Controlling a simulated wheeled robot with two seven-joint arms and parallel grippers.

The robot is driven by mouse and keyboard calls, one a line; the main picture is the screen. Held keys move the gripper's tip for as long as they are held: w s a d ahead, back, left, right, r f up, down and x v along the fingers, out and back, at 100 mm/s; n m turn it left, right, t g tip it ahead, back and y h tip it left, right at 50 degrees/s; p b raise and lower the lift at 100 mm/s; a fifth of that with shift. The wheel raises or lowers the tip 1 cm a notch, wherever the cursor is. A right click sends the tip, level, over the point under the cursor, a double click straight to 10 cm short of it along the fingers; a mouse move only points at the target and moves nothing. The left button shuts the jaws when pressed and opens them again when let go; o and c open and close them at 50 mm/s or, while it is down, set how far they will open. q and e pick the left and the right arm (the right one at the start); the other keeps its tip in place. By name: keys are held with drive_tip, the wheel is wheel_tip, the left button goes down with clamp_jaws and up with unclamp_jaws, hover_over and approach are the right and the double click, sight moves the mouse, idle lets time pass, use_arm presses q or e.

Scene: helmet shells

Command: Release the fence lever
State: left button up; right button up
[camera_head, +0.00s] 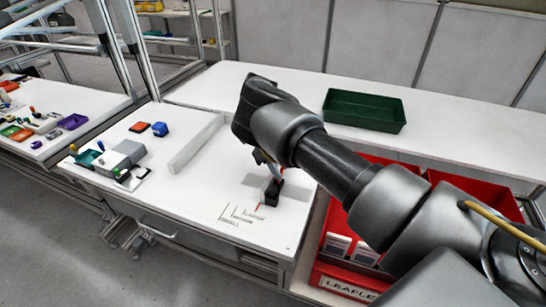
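A long white fence (197,143) stands on the white worktable (215,185). To its right a grey flat piece (292,191) lies on the table, with a small black part at its middle and thin red bits beside it. I cannot tell for certain which of these is the fence lever. My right arm reaches in from the right, and its wrist hangs above this spot. My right gripper (270,180) points down there, mostly hidden by the wrist; its fingers cannot be made out clearly. My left gripper is not in view.
Printed size marks (242,216) lie on the table front. A grey device (122,156) and small blue and orange blocks stand at left. A green tray (364,110) sits on the back bench. A red bin (345,276) labelled for leaflets is at right, partly behind my arm.

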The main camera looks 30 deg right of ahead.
drive_tip(key=v, duration=0.4)
drive_tip(key=shift+w+a+r+b, duration=0.15)
drive_tip(key=shift+r+b, duration=0.1)
drive_tip(key=shift+b, duration=0.15)
drive_tip(key=shift+p+v, duration=1)
drive_tip(key=shift+v, duration=1.5)
